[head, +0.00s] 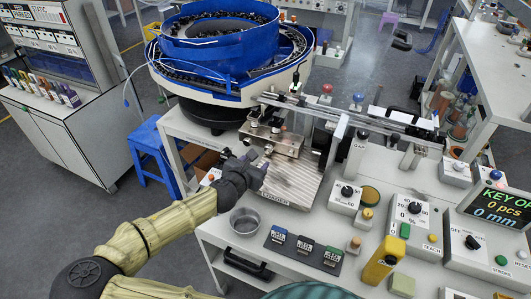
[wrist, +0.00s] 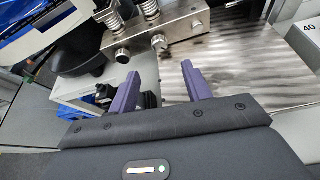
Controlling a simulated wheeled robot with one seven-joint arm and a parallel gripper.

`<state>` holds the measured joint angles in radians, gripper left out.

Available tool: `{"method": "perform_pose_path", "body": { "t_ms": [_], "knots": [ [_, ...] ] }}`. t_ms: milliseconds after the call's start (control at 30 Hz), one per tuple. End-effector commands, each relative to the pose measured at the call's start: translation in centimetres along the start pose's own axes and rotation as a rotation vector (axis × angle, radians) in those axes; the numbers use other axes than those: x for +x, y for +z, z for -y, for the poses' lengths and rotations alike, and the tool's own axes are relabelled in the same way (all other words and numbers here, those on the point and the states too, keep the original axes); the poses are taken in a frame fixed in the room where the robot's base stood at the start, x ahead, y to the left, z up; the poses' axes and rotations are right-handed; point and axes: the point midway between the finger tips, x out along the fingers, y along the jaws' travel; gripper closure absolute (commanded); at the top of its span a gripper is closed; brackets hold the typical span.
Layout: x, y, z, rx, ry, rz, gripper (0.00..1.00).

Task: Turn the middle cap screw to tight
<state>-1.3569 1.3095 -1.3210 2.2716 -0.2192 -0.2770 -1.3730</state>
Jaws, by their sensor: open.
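A steel block (head: 275,142) sits at the back edge of the ribbed metal plate in the head view. In the wrist view the block (wrist: 165,38) fills the top middle, and round dark cap screws show on its front face. One cap screw (wrist: 122,55) is at the left and another (wrist: 160,42) is further right. I cannot tell for sure which is the middle one. My gripper (head: 256,168) is just in front of the block. Its two purple fingers (wrist: 160,76) stand apart and empty, pointing towards the block, with a gap visible between them and the screws.
Two spring posts (wrist: 149,10) rise from the block. A blue bowl feeder (head: 218,45) stands behind it. A ribbed plate (head: 298,185) lies to the right. A metal cup (head: 246,222), a black tray (head: 303,250) and control boxes (head: 345,198) stand on the bench nearby.

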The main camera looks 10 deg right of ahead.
Motion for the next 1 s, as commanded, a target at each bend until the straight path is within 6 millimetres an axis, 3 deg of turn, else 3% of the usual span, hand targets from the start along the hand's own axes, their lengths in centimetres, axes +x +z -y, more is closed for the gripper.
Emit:
{"method": "perform_pose_path", "body": {
  "t_ms": [533,933,1000],
  "knots": [
    [8.8,0.0,0.1,0.001,-0.001,0.0,0.51],
    [9.7,0.0,0.0,0.0,0.001,0.0,0.51],
    [9.7,0.0,0.0,0.0,0.001,0.0,0.63]
  ]
}}
